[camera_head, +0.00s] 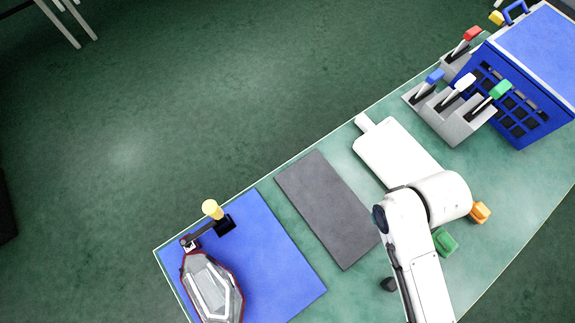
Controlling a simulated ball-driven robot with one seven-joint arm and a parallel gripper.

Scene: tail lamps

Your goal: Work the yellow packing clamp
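The yellow packing clamp (211,209) stands at the far-left part of the table, by the back edge of a blue mat (275,255). It has a yellow knob above a dark base, and a dark arm runs from there down-left to the upper end of a tail lamp. The tail lamp (212,288), grey and clear with a dark red rim, lies on the mat. Whether the clamp presses on the lamp I cannot tell. My white arm is at the right, well away from the clamp. My gripper cannot be made out.
A grey mat (322,205) and a white board (395,150) lie mid-table. Levers with blue (434,76), white (465,82), green (501,90) and red (472,34) knobs stand near a blue crate (515,105). Orange (480,212) and green (446,242) pieces lie by my arm.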

